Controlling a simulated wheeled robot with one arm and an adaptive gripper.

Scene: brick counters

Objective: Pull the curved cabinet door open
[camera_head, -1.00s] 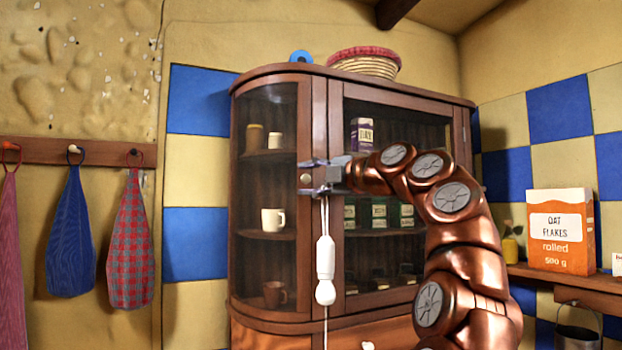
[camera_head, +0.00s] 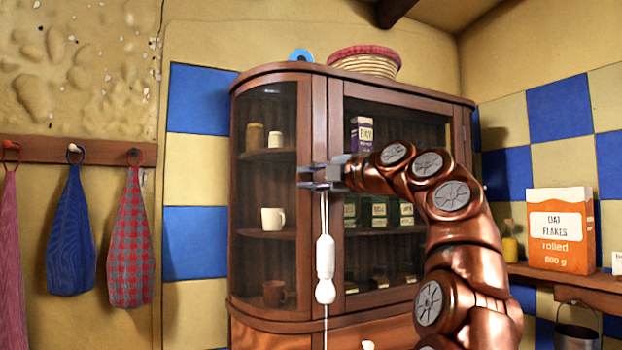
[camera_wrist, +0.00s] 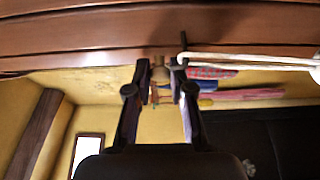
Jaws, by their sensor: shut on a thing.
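The curved cabinet door (camera_head: 268,190) is a glazed, brown-framed door on the left end of the wooden cabinet. It looks shut against the frame; a small gap could not be made out. My gripper (camera_head: 306,176) is at the door's right edge, about halfway up. In the wrist view, my gripper's two fingers (camera_wrist: 160,78) are on either side of a small round knob (camera_wrist: 160,70) and shut on it. In the head view the fingers hide most of the knob.
A white cord with a pull handle (camera_head: 325,257) hangs just below my gripper, in front of the cabinet. A basket (camera_head: 366,64) stands on top. Cloths (camera_head: 131,240) hang at left; the wall between them and the cabinet is clear. An oat flakes box (camera_head: 560,230) stands right.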

